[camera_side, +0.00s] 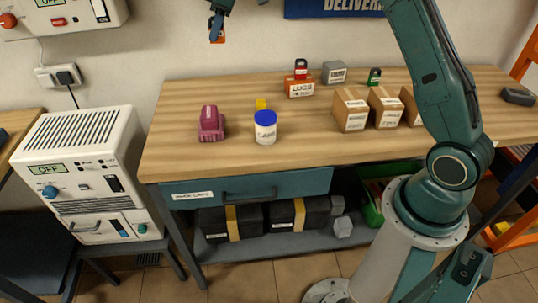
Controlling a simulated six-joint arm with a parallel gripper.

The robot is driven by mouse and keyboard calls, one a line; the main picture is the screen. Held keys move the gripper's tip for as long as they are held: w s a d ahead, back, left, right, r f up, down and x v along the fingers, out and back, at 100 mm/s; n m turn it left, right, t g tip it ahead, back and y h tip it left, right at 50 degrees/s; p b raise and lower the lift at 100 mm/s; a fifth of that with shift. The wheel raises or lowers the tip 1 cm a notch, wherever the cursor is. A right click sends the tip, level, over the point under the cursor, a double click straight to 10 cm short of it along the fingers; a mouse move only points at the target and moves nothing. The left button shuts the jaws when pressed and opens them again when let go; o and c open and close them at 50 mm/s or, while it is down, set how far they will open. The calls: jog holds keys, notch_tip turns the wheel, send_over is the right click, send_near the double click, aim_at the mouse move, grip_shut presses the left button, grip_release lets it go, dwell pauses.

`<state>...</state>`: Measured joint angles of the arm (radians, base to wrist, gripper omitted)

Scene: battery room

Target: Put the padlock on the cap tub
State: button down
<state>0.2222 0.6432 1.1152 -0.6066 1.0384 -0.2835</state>
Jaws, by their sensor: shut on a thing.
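My gripper (216,22) is at the top edge of the view, partly cut off, high above the workbench. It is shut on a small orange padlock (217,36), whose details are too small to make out. A white tub with a blue lid (265,128), which looks like the cap tub, stands upright on the workbench, below and to the right of my gripper. Its label is too small to read surely. A red padlock (301,70) sits on a box marked LUGS (299,88). A green padlock (374,77) is farther right, behind the cartons.
A maroon object (211,124) stands left of the tub, and a small yellow item (261,104) is just behind it. Cardboard cartons (350,110) and a grey box (334,72) occupy the right and back. The front of the workbench (310,150) is clear.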

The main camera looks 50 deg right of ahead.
jog(key=s+r+m+h, duration=0.1)
jog(key=s+r+m, duration=0.25)
jog(key=s, duration=0.35)
notch_tip(320, 180, up, 3)
jog(key=n+y, duration=0.2)
jog(key=n, duration=0.3)
send_over(259, 116)
jog(key=s+d, duration=0.1)
jog(key=f, duration=1.6)
jog(key=shift+d+f, duration=0.1)
jog(key=shift+d, duration=0.1)
jog(key=shift+s+f, duration=0.1)
jog(key=shift+f, duration=2.05)
jog(key=shift+f, duration=0.15)
jog(key=c, duration=1.3)
grip_release()
